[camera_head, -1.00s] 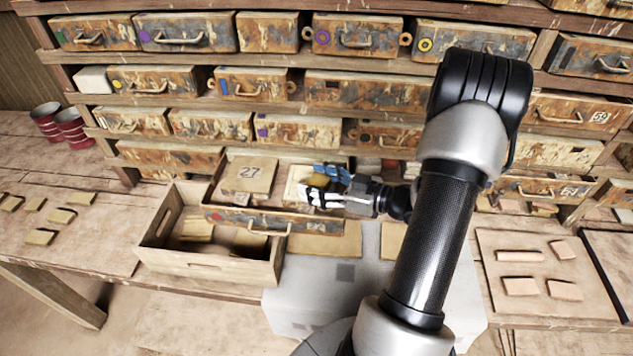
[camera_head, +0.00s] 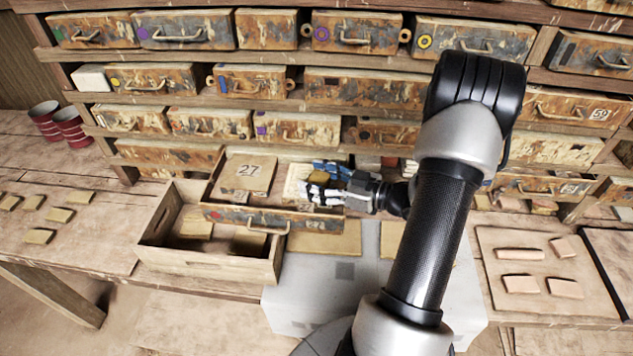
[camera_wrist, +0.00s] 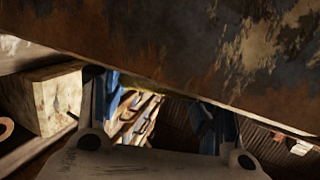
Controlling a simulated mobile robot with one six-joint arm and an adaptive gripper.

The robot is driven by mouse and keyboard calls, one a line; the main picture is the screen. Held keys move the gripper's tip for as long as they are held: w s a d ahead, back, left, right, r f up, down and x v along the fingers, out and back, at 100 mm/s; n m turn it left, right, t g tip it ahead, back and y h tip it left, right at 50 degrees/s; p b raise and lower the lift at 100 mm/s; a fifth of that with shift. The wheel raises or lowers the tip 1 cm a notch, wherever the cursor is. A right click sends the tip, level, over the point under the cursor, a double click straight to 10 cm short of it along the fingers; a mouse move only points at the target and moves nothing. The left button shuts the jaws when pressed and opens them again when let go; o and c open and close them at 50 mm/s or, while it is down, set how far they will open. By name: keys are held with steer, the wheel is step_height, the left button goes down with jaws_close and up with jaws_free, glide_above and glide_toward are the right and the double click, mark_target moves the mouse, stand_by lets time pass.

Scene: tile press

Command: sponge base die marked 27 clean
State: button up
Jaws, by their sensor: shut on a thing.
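The die marked 27 (camera_head: 249,175) is a flat tan plate at the left inside a pulled-out, paint-worn drawer (camera_head: 262,219). A paler die face (camera_head: 297,180) with a fine pattern lies to its right in the same drawer. My gripper (camera_head: 327,180), with blue fingers, is over the drawer's right part, beside the pale face. It is shut on a small yellow-brown block (camera_head: 329,174), which looks like the sponge. Whether the block touches the pale face I cannot tell. In the wrist view my blue fingers stand apart, with the block mostly hidden between them.
A wooden crate (camera_head: 205,266) with tan tiles stands in front of the drawer. Racks of worn drawers (camera_head: 250,82) rise behind. Pinkish tiles lie on a board (camera_head: 497,267) at right, tan tiles at left. Red tins (camera_head: 70,127) stand far left. A rusty surface (camera_wrist: 190,45) fills the upper wrist view.

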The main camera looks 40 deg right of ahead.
steer(key=shift+w+d, duration=0.2)
steer(key=shift+w+d+f, duration=0.1)
steer(key=shift+w+d, duration=0.45)
steer(key=shift+d, duration=0.05)
steer(key=shift+w+d, duration=0.55)
steer(key=shift+d, duration=0.15)
steer(key=shift+w+d, duration=0.55)
